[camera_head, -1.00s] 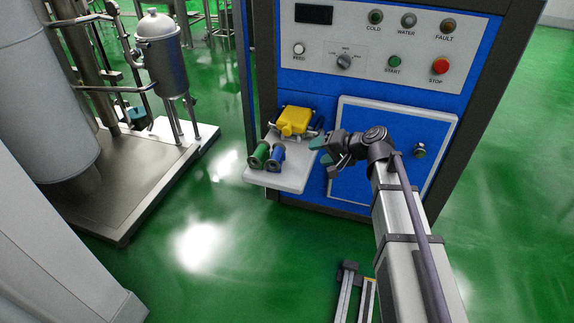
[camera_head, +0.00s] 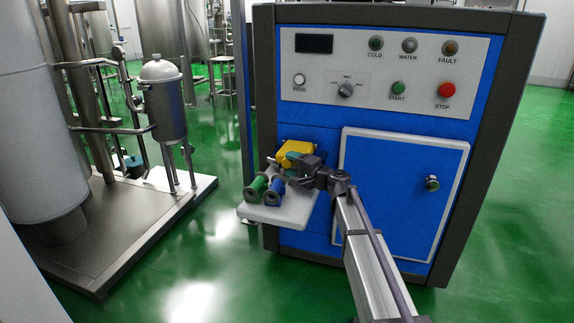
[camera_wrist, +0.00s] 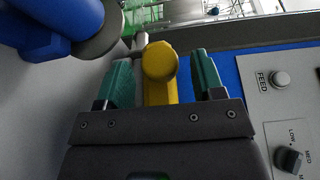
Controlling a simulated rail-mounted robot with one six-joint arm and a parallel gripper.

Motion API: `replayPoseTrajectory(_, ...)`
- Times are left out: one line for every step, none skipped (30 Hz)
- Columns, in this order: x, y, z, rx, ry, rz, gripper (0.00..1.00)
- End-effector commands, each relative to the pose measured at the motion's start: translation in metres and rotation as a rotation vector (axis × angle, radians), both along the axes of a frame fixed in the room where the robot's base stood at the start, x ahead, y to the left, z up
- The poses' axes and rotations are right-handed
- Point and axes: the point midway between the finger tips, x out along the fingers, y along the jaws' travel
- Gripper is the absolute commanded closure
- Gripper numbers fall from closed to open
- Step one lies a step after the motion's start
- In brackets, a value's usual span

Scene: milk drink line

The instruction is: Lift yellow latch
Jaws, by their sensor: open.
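The yellow latch (camera_head: 297,146) sits at the back of a small grey shelf on the blue machine's left front. In the wrist view, a yellow part with a rounded end (camera_wrist: 160,72) stands between the two teal fingers. My gripper (camera_head: 284,163) is at the front of the yellow piece and hides some of it in the head view. In the wrist view my gripper (camera_wrist: 164,78) is open, its fingers on either side of the yellow part with gaps showing. Whether the part touches the palm cannot be told.
A green spool-like piece (camera_head: 256,187) and a blue one (camera_head: 275,189) lie on the grey shelf (camera_head: 287,214) in front of the gripper. The blue piece (camera_wrist: 72,22) is close at upper left in the wrist view. The control panel (camera_head: 385,75) rises behind.

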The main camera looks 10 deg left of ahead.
Motion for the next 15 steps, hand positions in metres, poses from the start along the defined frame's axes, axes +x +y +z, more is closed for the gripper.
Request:
replayPoseTrajectory(0.006,0.008,0.0,0.0,0.0,0.002,0.38)
replayPoseTrajectory(0.009,0.011,0.0,0.0,0.0,0.001,0.38)
replayPoseTrajectory(0.011,0.014,0.0,0.0,0.0,0.0,0.38)
replayPoseTrajectory(0.012,0.016,0.0,0.0,0.0,0.0,0.38)
replayPoseTrajectory(0.012,0.018,0.0,0.0,0.0,0.0,0.38)
replayPoseTrajectory(0.013,0.019,0.0,0.0,0.0,0.0,0.38)
replayPoseTrajectory(0.013,0.019,0.0,0.0,0.0,0.0,0.38)
replayPoseTrajectory(0.013,0.019,0.0,0.0,0.0,0.0,0.38)
replayPoseTrajectory(0.013,0.019,0.0,0.0,0.0,0.0,0.38)
replayPoseTrajectory(0.012,0.019,0.0,0.0,0.0,0.0,0.38)
replayPoseTrajectory(0.012,0.019,0.0,0.0,0.0,0.0,0.38)
replayPoseTrajectory(0.012,0.019,0.0,0.0,0.0,0.0,0.38)
replayPoseTrajectory(0.012,0.019,0.0,0.0,0.0,0.0,0.4)
replayPoseTrajectory(0.012,0.019,0.0,0.0,0.0,0.0,0.43)
replayPoseTrajectory(0.012,0.019,0.0,0.0,0.0,0.0,0.47)
